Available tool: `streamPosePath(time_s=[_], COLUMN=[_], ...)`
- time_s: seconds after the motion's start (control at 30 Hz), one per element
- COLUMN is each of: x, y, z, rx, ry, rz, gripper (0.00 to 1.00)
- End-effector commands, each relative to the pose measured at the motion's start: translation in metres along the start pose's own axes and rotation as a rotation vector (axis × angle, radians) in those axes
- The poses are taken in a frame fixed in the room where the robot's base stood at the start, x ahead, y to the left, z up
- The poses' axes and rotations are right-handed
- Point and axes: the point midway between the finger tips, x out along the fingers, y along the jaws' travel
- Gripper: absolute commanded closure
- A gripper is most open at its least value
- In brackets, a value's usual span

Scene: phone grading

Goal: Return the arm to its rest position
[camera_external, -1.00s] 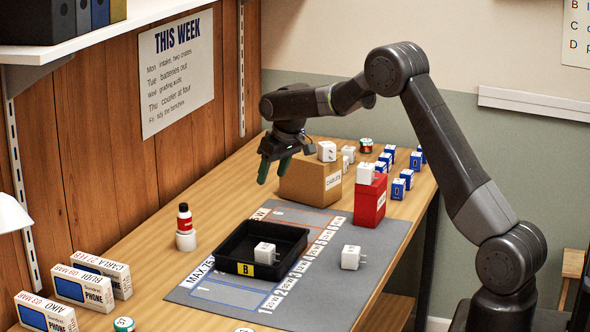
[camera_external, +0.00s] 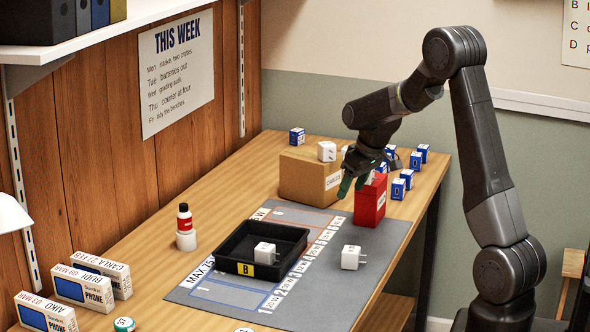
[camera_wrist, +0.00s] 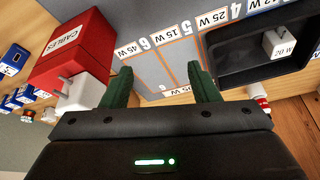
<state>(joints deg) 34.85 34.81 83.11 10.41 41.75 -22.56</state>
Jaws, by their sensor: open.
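My gripper (camera_external: 352,185) is in the air over the bench, in front of the red box (camera_external: 369,204) in the external view and partly covering its top left. Its green fingers are apart with nothing between them, as the wrist view (camera_wrist: 160,88) also shows. The arm is bent, with its elbow high at the upper right. In the wrist view the red CABLES box (camera_wrist: 72,48) is left of the fingers, with a white charger (camera_wrist: 80,93) at it. The black tray (camera_external: 232,257) marked B holds a white charger (camera_external: 265,253).
The cardboard box (camera_external: 305,180) with a white charger (camera_external: 327,151) on it stands left of my gripper. Another charger (camera_external: 351,257) sits on the grey mat (camera_external: 330,290). Several small blue-and-white boxes (camera_external: 398,188) stand along the right side. A red-and-white bottle (camera_external: 184,219) stands at left.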

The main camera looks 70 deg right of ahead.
Motion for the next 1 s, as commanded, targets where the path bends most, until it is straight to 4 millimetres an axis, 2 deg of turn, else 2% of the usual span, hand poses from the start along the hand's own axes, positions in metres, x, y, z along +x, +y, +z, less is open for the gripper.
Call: streamPosePath(time_s=[0.03,0.2,0.4,0.6,1.0], x=[-0.002,-0.008,-0.013,-0.015,-0.015], y=[0.004,0.011,0.016,0.017,0.017], z=[0.011,0.039,0.061,0.069,0.069], rx=[0.003,0.001,-0.001,-0.002,-0.002], ry=[0.001,0.007,0.010,0.011,0.011], rz=[0.002,0.006,0.010,0.011,0.011], gripper=[0.45,0.45,0.45,0.45,0.45])
